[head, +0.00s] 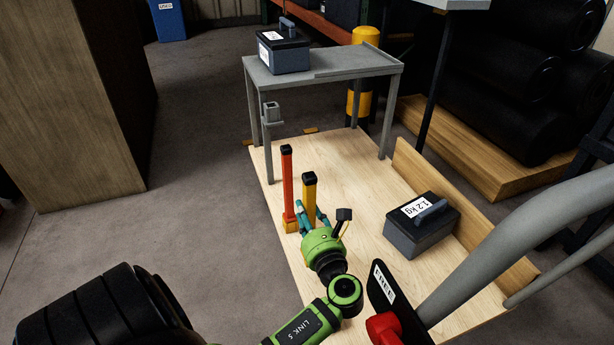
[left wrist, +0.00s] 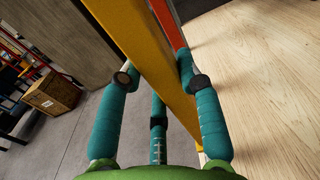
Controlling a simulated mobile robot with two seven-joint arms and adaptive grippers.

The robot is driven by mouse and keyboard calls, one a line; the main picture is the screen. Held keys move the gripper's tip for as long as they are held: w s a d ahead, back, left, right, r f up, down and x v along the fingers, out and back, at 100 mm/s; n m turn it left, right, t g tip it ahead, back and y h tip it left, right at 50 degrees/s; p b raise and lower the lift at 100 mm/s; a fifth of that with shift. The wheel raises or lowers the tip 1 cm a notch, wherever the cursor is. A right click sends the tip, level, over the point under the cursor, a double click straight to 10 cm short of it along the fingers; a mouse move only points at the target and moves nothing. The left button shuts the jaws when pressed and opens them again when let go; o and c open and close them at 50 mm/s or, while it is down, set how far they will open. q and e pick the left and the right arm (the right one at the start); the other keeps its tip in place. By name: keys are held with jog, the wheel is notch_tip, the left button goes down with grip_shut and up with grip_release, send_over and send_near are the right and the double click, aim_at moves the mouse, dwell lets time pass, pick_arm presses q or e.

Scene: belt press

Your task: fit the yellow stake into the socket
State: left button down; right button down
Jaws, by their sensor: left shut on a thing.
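The yellow stake (head: 309,188) has a black cap and stands upright beside the red stake (head: 287,180) at the left edge of the wooden deck. My left gripper (head: 307,214) is shut on the yellow stake below its cap. In the left wrist view the stake (left wrist: 137,45) runs between the teal fingers (left wrist: 160,85), with the red stake (left wrist: 173,28) just beyond. The stake's lower end is hidden in the head view. A grey square socket (head: 271,112) sits at the near left leg of the grey stand, apart from the stake. My right gripper is not in view.
The grey stand (head: 345,68) bears a dark weight box (head: 283,52). Another box marked 1.2 kg (head: 415,232) lies on the wooden deck (head: 345,165). Grey tubing (head: 510,215) and a FREE sign (head: 384,283) are at the near right.

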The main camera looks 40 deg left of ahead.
aim_at(308, 199)
pick_arm(q)
jog(key=shift+f+b, duration=1.2)
jog(key=shift+f, duration=1)
jog(key=c, duration=0.8)
grip_release()
jog(key=shift+o, duration=0.2)
jog(key=shift+f, duration=0.1)
notch_tip(308, 199, up, 10)
jog(key=shift+r, duration=0.1)
jog(key=shift+r, duration=0.1)
